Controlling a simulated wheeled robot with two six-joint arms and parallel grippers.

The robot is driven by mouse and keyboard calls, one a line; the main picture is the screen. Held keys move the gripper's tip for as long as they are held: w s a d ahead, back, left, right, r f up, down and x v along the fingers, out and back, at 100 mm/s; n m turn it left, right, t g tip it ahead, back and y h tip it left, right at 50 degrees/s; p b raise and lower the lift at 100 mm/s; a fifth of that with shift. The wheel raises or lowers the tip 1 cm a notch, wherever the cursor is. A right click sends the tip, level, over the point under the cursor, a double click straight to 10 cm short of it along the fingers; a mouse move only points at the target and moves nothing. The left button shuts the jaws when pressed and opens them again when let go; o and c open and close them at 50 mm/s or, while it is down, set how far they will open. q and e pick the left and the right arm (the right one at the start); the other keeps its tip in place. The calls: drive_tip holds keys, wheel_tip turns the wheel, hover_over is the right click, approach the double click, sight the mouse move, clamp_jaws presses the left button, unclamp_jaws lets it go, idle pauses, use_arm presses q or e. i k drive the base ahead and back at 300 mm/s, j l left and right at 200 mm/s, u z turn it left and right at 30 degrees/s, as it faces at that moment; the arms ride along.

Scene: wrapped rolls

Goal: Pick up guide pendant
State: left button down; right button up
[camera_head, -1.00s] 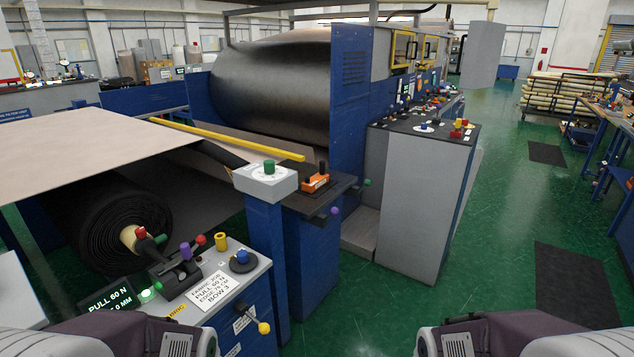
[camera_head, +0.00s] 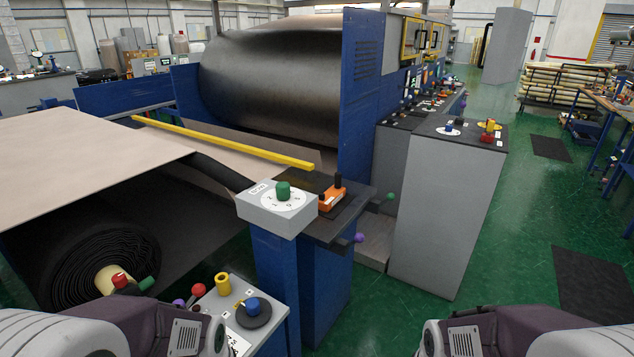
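A small orange box with a dark upright knob (camera_head: 334,193) lies on the dark shelf (camera_head: 345,226) on top of a blue post; it looks like the guide pendant, though I cannot read a label on it. It sits just right of a grey box with a green knob and white dial (camera_head: 283,203). No gripper of mine shows; only upper parts of my two arms are at the bottom left and bottom right, well apart from the orange box.
A yellow bar (camera_head: 225,143) runs behind the shelf. A panel with red, yellow and blue knobs (camera_head: 238,303) stands at front left beside a black fabric roll (camera_head: 85,262). A tall grey cabinet (camera_head: 440,215) stands right of the shelf. Green floor (camera_head: 500,285) is open at right.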

sight(335, 192)
drive_tip(key=i+j, duration=0.15)
drive_tip(key=i+l+u, duration=0.35)
drive_tip(key=l, duration=0.3)
drive_tip(key=i+l+u, duration=0.2)
drive_tip(key=l, duration=0.2)
drive_tip(key=i+l+u, duration=0.2)
drive_tip(key=l, duration=0.15)
drive_tip(key=i+l+u, duration=0.15)
drive_tip(key=l, duration=0.25)
drive_tip(key=l+u, duration=0.2)
drive_tip(key=l, duration=0.25)
drive_tip(key=i+l+u, duration=0.15)
drive_tip(key=l, duration=0.25)
drive_tip(key=k, duration=0.05)
